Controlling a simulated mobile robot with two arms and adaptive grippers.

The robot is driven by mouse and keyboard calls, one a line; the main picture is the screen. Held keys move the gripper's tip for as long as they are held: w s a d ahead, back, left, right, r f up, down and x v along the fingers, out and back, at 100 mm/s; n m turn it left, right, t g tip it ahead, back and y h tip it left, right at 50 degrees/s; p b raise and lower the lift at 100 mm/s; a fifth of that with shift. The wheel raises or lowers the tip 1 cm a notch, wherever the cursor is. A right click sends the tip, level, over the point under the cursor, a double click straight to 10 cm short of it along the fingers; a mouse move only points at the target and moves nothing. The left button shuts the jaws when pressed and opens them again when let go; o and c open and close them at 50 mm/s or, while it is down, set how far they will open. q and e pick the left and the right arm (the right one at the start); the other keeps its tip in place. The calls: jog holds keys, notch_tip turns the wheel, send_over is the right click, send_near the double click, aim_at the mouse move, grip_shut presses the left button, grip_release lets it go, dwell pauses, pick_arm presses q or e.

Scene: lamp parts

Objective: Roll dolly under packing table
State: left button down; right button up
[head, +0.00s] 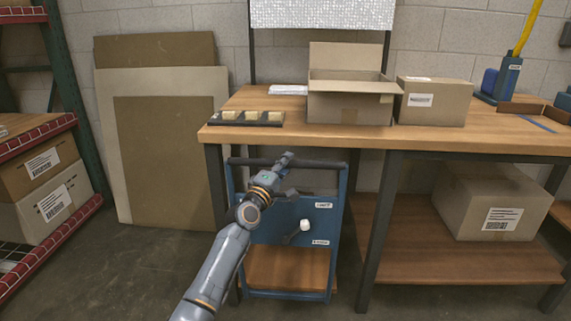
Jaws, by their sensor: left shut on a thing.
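The blue dolly (262,228) has a dark bar handle (325,165) across its top and a wooden deck near the floor. It stands upright at the left bay of the packing table (440,138), between two dark legs. Its top is just below the tabletop's front edge; how far under it reaches I cannot tell. My left gripper (287,172) is shut on the dolly's handle, left of the middle. A lever with a white knob (305,224) shows on the dolly's panel. The wheels cannot be made out. My right gripper is not in view.
An open carton (350,105), a closed carton (435,102) and a dark tray (246,118) stand on the tabletop. A box (494,203) sits on the lower shelf at right. Flat boards (165,150) lean on the wall. A rack (75,70) stands at left. Floor is clear left of the dolly.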

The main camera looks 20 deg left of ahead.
pick_arm(q)
jog(key=shift+a+r, duration=0.1)
jog(key=shift+r, duration=0.05)
jog(key=c, duration=1.5)
grip_release()
jog(key=shift+c, duration=0.2)
jog(key=o, duration=0.4)
jog(key=shift+w+f, duration=0.2)
jog(key=shift+w, duration=0.1)
jog(key=shift+s, duration=0.1)
jog(key=v, duration=1.2)
